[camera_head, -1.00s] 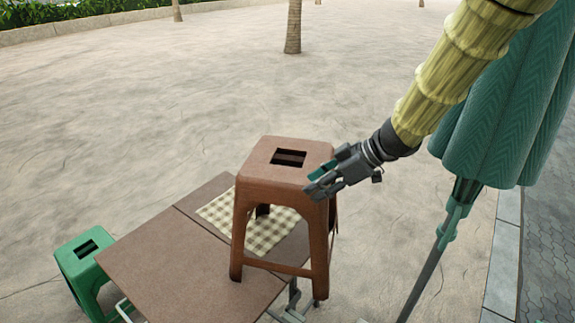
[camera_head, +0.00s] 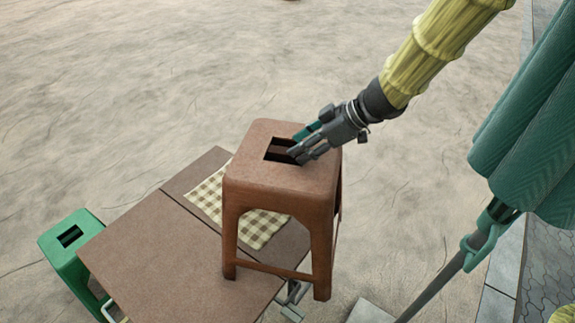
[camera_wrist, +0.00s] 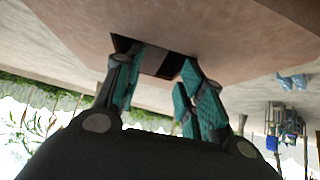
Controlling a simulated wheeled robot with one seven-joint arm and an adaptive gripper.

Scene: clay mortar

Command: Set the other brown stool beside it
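A brown stool (camera_head: 282,178) with a rectangular slot in its seat stands upright in the head view. It overlaps the right end of the brown folding table (camera_head: 165,250); I cannot tell where all its feet rest. My gripper (camera_head: 298,151) is at the seat's slot, coming from the upper right. In the wrist view, the stool's seat (camera_wrist: 215,35) fills the top, and the teal fingers of my gripper (camera_wrist: 158,72) are spread with a gap, their tips near the slot's two sides. No second brown stool shows.
A green stool (camera_head: 60,255) stands at the table's left. A checkered cloth (camera_head: 248,218) lies on the table, partly behind the brown stool. A folded green umbrella (camera_head: 535,140) on a pole is at the right. Sandy ground behind is open.

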